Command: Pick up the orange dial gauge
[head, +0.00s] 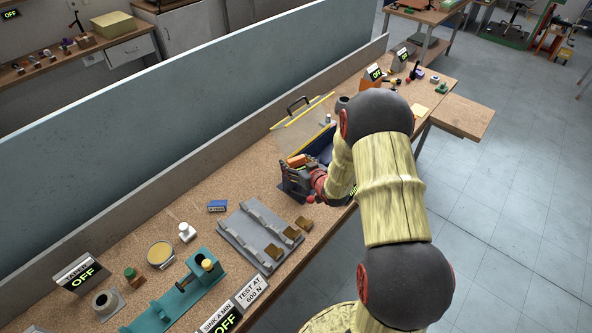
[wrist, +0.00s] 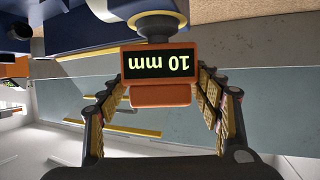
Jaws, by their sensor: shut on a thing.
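The orange dial gauge (wrist: 160,94) is between the finger pads of my gripper (wrist: 162,80) in the wrist view. Its dark display reads "10 mm" upside down, and a dark round part joins it at the top. In the head view the orange gauge (head: 297,160) shows at the far side of my gripper (head: 292,176), above the bench. My gripper is shut on it. My arm hides part of the bench behind the gripper.
A blue case (head: 320,147) with a yellow-edged lid stands close behind the gripper. A grey rail fixture (head: 258,236) with brown blocks, a teal vise (head: 180,296) and a white small object (head: 187,232) are nearer. A grey partition (head: 150,130) runs along the back.

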